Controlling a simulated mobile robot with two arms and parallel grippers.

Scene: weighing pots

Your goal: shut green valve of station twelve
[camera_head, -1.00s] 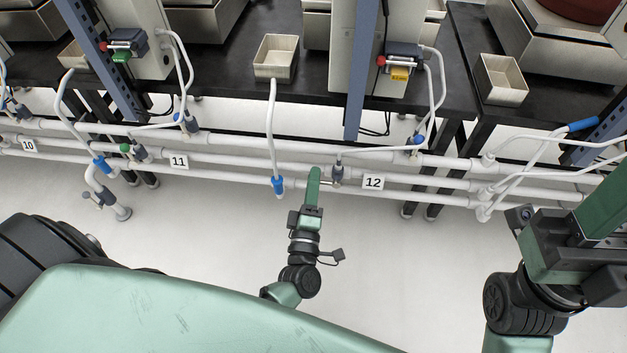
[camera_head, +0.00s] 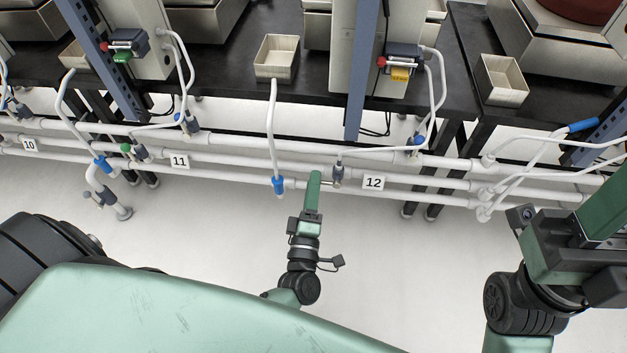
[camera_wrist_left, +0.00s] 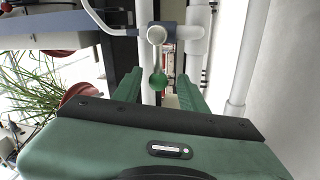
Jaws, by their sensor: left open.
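The station twelve label (camera_head: 373,182) hangs on the lower white pipes. A grey valve body (camera_head: 338,173) sits just left of it, beside my left gripper (camera_head: 313,178). No firm grip on the knob shows, and contact cannot be told. In the head view the green knob is hidden, probably by the fingers. My right gripper (camera_head: 603,210) is partly in view at the right edge; its fingertips cannot be made out.
White pipes (camera_head: 240,168) run across in front of the black bench (camera_head: 220,75). A blue-ended hose (camera_head: 278,184) hangs left of my left gripper. A blue valve (camera_head: 416,141) sits above the label. Station 11's green valve (camera_head: 126,149) is further left. The floor in front is clear.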

